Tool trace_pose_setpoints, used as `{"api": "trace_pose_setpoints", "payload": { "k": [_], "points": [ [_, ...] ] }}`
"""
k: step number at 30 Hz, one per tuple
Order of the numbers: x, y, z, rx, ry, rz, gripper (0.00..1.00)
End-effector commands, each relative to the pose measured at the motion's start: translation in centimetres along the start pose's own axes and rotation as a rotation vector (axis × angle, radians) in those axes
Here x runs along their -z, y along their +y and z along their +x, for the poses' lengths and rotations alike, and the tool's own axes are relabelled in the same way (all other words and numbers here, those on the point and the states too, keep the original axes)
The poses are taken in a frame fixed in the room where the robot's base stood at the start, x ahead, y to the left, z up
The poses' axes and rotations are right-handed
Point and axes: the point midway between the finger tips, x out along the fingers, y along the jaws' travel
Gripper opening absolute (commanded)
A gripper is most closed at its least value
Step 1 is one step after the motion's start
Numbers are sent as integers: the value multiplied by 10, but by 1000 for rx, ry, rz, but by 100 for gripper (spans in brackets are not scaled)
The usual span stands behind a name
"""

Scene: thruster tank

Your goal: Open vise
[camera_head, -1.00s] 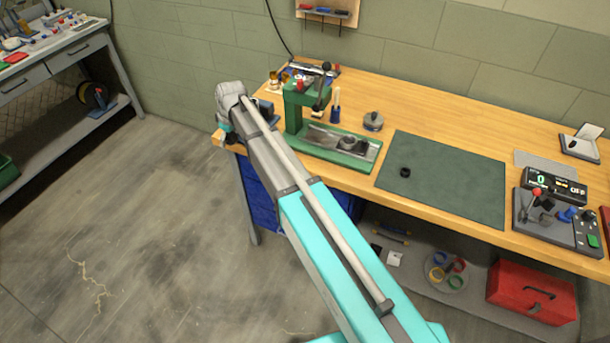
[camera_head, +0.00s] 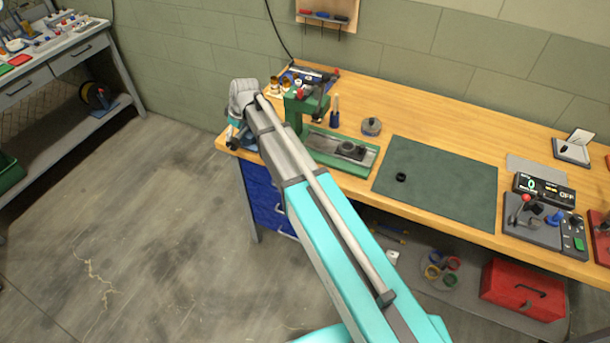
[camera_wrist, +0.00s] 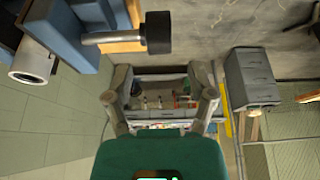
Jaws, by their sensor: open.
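The blue vise (camera_wrist: 66,28) is at the upper left in the wrist view, with a grey bar ending in a black knob (camera_wrist: 158,33) and a pale hollow cylinder (camera_wrist: 32,64) beside it. In the head view the vise (camera_head: 245,141) shows in part at the bench's left front corner, mostly behind my arm. My gripper (camera_wrist: 160,85) is open, its two grey fingers spread with nothing between them. The knob is beyond the fingertips in the picture, and no contact shows. In the head view my wrist hides the gripper.
The wooden bench (camera_head: 420,110) carries a green press (camera_head: 300,112) close to the right of my wrist, a dark green mat (camera_head: 440,183) and a control box (camera_head: 545,225). A blue drawer unit (camera_head: 262,200) is under the bench. The floor to the left is clear.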

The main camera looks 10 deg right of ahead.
Motion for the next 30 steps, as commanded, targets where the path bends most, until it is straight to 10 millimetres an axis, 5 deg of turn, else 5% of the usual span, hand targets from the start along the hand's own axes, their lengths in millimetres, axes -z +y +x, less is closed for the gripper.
{"api": "trace_pose_setpoints", "payload": {
  "k": [18,26,30],
  "points": [
    [1,0,-59,0,0,0,71],
    [-1,0,-73,0,-1,2,71],
    [-19,-2,-67,-3,-19,39,71]
  ]
}}
